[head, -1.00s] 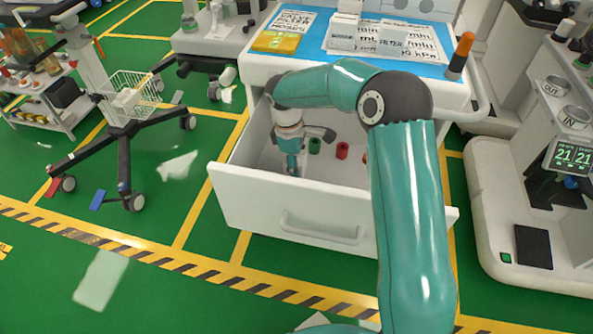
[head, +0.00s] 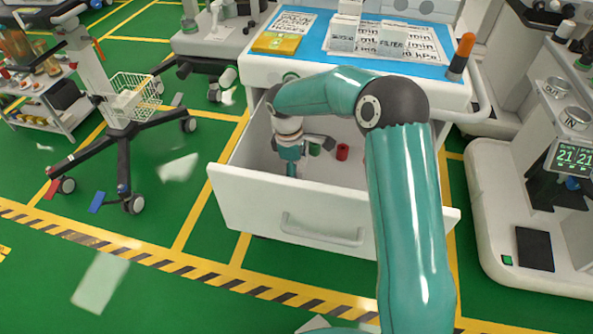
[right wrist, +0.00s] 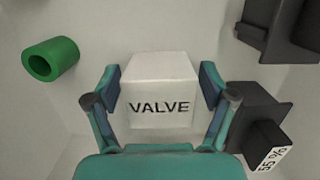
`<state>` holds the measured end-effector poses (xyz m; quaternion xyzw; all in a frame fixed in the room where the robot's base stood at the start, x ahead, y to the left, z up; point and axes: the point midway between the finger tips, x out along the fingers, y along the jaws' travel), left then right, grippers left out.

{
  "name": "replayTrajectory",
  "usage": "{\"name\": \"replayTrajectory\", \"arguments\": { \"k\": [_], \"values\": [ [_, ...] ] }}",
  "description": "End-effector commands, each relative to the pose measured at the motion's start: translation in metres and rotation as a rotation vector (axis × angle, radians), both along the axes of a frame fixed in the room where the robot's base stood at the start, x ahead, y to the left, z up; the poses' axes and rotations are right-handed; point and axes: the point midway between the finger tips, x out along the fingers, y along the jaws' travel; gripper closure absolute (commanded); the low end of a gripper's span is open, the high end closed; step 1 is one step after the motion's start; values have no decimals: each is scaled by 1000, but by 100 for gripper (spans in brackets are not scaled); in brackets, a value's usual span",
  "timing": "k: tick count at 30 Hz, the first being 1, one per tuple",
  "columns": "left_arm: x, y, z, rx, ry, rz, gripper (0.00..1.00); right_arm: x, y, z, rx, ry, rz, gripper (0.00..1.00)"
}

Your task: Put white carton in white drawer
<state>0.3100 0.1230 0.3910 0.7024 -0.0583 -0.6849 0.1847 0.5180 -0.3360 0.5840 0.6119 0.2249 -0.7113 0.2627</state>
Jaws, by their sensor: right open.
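The white drawer (head: 285,207) of the cart stands open in the head view. My right gripper (head: 291,170) reaches down inside it, near its left part. In the right wrist view, a white carton marked VALVE (right wrist: 160,95) is between the two fingers of my right gripper (right wrist: 160,82). The fingers are open, one on each side of the carton, with narrow gaps beside it. The carton appears to be inside the drawer; in the head view my arm and gripper hide it. My left gripper is not in view.
The drawer also holds a green cylinder (right wrist: 50,60), a red cylinder (head: 343,152) and dark blocky parts (right wrist: 262,108). White cartons (head: 343,34) and a yellow box (head: 276,41) stand on the cart top, with an orange-tipped black cylinder (head: 461,58) at its right.

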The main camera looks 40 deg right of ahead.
Motion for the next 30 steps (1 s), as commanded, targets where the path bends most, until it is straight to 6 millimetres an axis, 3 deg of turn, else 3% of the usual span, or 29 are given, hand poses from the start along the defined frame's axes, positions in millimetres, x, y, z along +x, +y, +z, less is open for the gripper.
{"name": "replayTrajectory", "arguments": {
  "k": [5, 19, 24, 30],
  "values": [
    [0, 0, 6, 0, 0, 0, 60, 2, 1, 17, 0, -3, -1, 17],
    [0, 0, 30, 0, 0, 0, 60, 12, 10, 104, -1, -3, 0, 17],
    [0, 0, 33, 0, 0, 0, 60, 14, 12, 118, 0, -1, 1, 17],
    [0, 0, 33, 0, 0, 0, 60, 14, 12, 120, 0, 0, 1, 17]
  ]
}}
